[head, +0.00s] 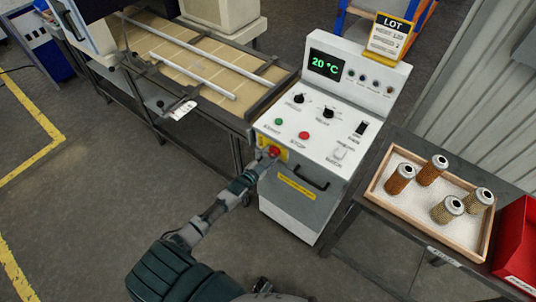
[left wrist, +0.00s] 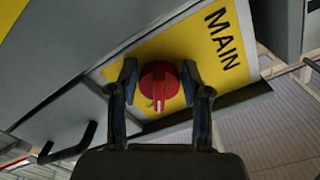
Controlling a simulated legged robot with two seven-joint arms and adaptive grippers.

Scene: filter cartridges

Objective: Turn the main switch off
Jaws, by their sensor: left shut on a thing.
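The main switch is a red rotary knob (head: 274,151) on a yellow plate at the front left of the white control cabinet (head: 335,130). In the left wrist view the red knob (left wrist: 158,82) sits on the yellow plate (left wrist: 215,48) marked MAIN. A pale mark on the knob points toward the bottom of that picture. My left gripper (head: 268,158) is at the switch. In the left wrist view my left gripper (left wrist: 159,78) has one finger on each side of the knob and is shut on it. My right gripper is not in view.
A wooden tray (head: 376,190) with several filter cartridges is at right, beside a red bin (head: 518,245). A conveyor table (head: 180,60) stands at left.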

